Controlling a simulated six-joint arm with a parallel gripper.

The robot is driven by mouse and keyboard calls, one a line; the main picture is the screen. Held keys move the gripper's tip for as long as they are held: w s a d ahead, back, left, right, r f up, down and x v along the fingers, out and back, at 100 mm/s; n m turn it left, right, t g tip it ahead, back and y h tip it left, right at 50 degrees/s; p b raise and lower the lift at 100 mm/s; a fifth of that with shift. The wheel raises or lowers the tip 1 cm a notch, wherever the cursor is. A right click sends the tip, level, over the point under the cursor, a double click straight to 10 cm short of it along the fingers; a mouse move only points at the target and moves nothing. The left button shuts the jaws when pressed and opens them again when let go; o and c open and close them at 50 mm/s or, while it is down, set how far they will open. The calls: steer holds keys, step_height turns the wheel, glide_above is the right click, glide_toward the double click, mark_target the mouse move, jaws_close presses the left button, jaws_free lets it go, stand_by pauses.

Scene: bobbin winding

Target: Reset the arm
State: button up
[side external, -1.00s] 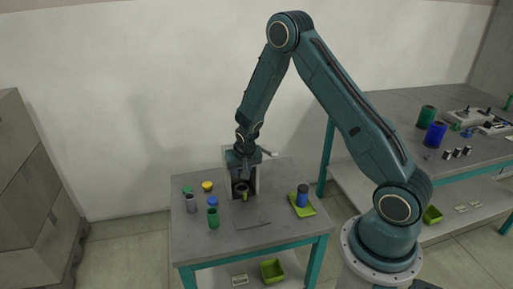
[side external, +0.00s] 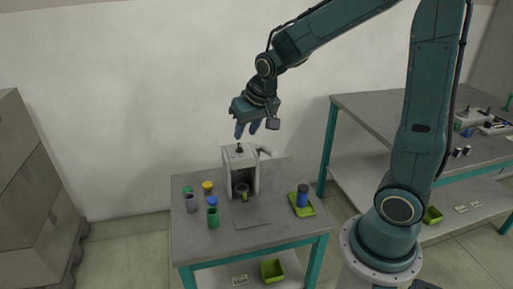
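My gripper (side external: 247,129) is raised above the small work table, over the winding machine. Its blue fingertips point down and look spread apart, with nothing between them. The winding machine (side external: 253,173) is a grey upright frame with a dark knob on top and a crank on its right side. A dark bobbin with some yellow-green on it (side external: 242,192) sits in the opening of the machine. My gripper is clear of the machine and touches nothing.
Several small spools and cylinders, among them a green one (side external: 213,218) and a grey one (side external: 192,203), stand at the table's left. A second bench (side external: 375,110) is behind my arm. The space around my gripper is free.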

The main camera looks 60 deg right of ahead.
steer(key=s+a+r+n, duration=0.2)
steer(key=s+a+r, duration=0.1)
steer(key=s, duration=0.7)
steer(key=s+a+r+n+y, duration=0.1)
steer(key=s+a+r+n, duration=0.2)
steer(key=s, duration=0.6)
steer(key=shift+s+a+r+t+y, duration=0.3)
steer(key=shift+s+a+r+t, duration=0.15)
steer(key=shift+r, duration=0.9)
